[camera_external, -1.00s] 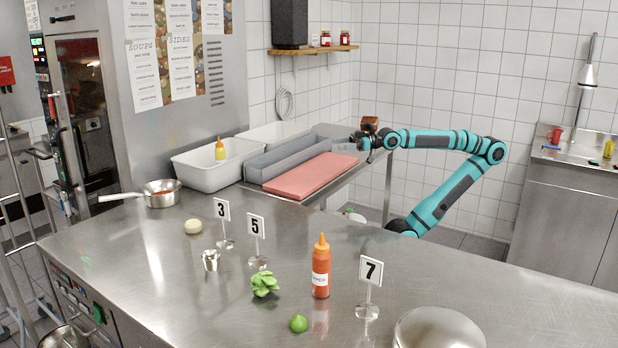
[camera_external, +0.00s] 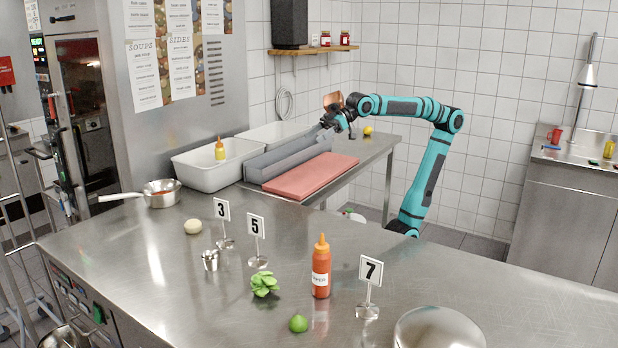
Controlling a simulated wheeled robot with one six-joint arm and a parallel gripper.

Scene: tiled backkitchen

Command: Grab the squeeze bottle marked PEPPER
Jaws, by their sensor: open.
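An orange-red squeeze bottle (camera_external: 321,272) with an orange tip and a white label stands upright on the steel counter (camera_external: 420,275), left of the number 7 sign. A smaller yellow squeeze bottle (camera_external: 220,151) with an orange tip and a pale label stands in the white bin (camera_external: 196,170) at the back left. The print on both labels is too small to read surely. My gripper (camera_external: 324,130) is open, above the grey trays behind the counter. It is right of the yellow bottle, well apart from both bottles, and touches neither.
A red board (camera_external: 311,176) lies beside the grey trays (camera_external: 285,158). Number signs 3 (camera_external: 222,210), 5 (camera_external: 256,226) and 7 (camera_external: 370,272) stand on the counter. Green leaves (camera_external: 264,284), a lime (camera_external: 298,323), a metal cup (camera_external: 210,260) and a pan (camera_external: 160,194) are also there.

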